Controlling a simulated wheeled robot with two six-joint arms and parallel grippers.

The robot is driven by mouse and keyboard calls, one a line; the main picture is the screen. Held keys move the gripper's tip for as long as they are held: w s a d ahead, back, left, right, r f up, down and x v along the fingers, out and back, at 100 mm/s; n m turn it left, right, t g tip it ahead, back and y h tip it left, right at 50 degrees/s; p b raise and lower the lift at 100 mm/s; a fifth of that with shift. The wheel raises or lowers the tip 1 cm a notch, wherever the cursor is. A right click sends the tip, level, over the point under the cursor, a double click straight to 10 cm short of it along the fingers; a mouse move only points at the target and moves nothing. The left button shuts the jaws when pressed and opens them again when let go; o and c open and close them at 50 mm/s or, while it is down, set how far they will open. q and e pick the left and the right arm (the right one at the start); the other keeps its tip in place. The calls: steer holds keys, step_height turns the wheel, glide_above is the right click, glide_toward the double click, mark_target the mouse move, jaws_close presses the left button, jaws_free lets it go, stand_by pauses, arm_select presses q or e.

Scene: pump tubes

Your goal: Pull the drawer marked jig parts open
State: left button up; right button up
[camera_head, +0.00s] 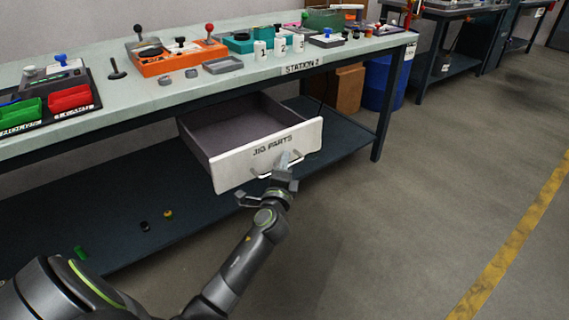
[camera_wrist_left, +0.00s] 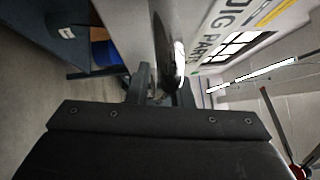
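The drawer marked jig parts (camera_head: 235,163) has a white front and a grey inside. It hangs under the bench top, pulled well out, and looks empty. Its bar handle (camera_head: 257,175) runs along the lower middle of the front. My left gripper (camera_head: 287,162) is at the right part of this handle and appears shut on it. In the left wrist view the fingers (camera_wrist_left: 164,88) close in beside the drawer front (camera_wrist_left: 205,30), with the lettering sideways. The exact contact is partly hidden. My right gripper is in neither view.
The bench top (camera_head: 130,98) holds red and green bins, an orange fixture (camera_head: 178,57) and numbered white containers. A lower shelf (camera_head: 120,220) carries a few small parts. A blue bin (camera_head: 385,82) stands at the back right. The floor at right is clear.

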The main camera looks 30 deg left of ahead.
arm_select(q)
steer(key=shift+s+d, duration=0.15)
steer(key=shift+s, duration=0.3)
steer(key=v, duration=1.6)
steer(key=shift+s, duration=0.2)
